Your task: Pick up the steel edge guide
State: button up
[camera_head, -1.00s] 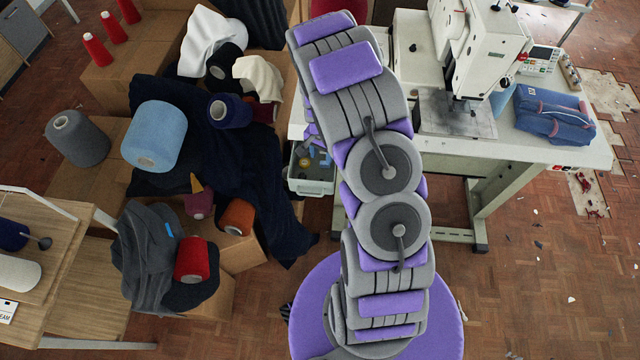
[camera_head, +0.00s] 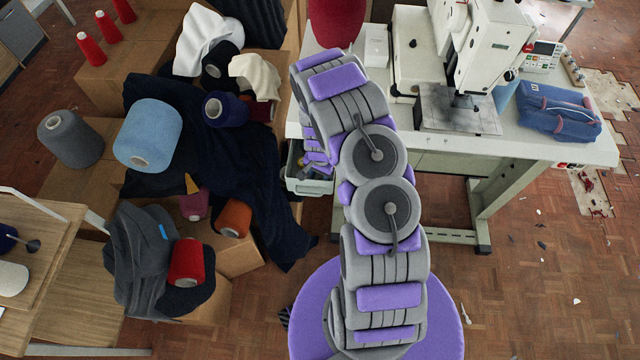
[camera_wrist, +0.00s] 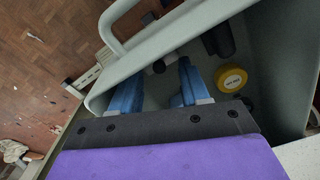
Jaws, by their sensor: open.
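My gripper (camera_wrist: 160,78) shows in the wrist view with its two blue fingers apart, reaching inside a grey-green open drawer (camera_wrist: 282,55). No held object can be made out between the fingers. A small dark piece and a light edge show near the fingertips, too small to identify. I cannot clearly make out the steel edge guide. In the head view the drawer (camera_head: 310,186) hangs under the left end of the sewing table, and my arm hides much of its inside and the fingers.
In the drawer a yellow round tin (camera_wrist: 231,78) and a dark cylinder (camera_wrist: 220,40) lie right of the fingers. The drawer walls are close around my gripper. The white table (camera_head: 575,153) carries a sewing machine (camera_head: 485,50). Boxes with yarn cones (camera_head: 148,135) stand left.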

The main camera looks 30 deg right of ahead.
jog(key=shift+f, duration=0.75)
jog(key=shift+r, duration=0.1)
grip_shut()
